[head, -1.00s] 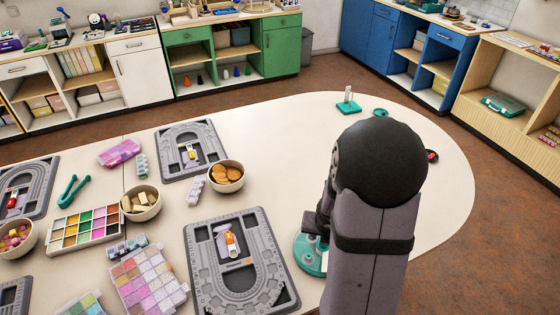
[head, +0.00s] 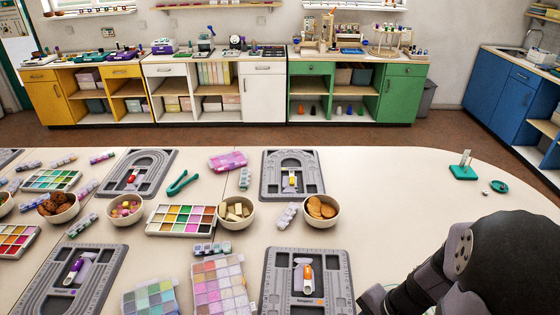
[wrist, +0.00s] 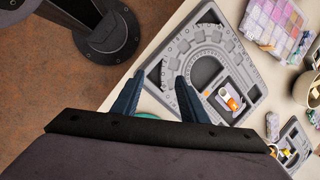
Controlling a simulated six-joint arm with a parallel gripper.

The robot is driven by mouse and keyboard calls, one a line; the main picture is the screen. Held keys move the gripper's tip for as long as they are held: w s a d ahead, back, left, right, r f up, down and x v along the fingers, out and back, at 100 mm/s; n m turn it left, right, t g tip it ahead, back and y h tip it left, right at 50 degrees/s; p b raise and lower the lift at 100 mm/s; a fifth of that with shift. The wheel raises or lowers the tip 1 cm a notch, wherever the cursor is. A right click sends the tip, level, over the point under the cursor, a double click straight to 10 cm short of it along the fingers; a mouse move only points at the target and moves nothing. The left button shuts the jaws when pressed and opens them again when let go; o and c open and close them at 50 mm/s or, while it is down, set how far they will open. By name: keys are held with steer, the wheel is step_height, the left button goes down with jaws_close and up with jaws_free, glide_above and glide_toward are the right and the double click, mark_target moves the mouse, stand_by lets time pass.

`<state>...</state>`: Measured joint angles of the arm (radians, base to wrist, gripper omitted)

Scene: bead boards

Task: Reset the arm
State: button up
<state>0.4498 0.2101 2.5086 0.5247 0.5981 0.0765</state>
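My gripper (wrist: 159,75) shows in the wrist view with its two dark blue fingers apart and nothing between them. It is over the near edge of a grey bead board (wrist: 218,45), above the pale table. That bead board (head: 275,290) lies at the bottom centre of the head view, with an orange-and-white item (head: 306,284) in its middle recess. My arm (head: 440,275) is at the lower right of the head view; its fingers cannot be made out there.
More bead boards (head: 265,180), bead trays (head: 181,207) and bowls (head: 321,224) of snacks crowd the table's left and middle. A teal stand (head: 463,171) and a teal dish (head: 499,187) are at the right. The table between is clear.

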steer(key=s+d+r+n+g+h, duration=0.1)
steer(key=s+r+n+g+h, duration=0.15)
steer(key=s+n, duration=0.35)
steer(key=w+a+r+n+t+h, duration=0.1)
steer(key=w+a+r+n+t, duration=0.1)
steer(key=w+a+r+n, duration=0.1)
steer(key=shift+w+a+r+n, duration=0.3)
steer(key=shift+w+a+n, duration=0.5)
steer(key=shift+n, duration=0.4)
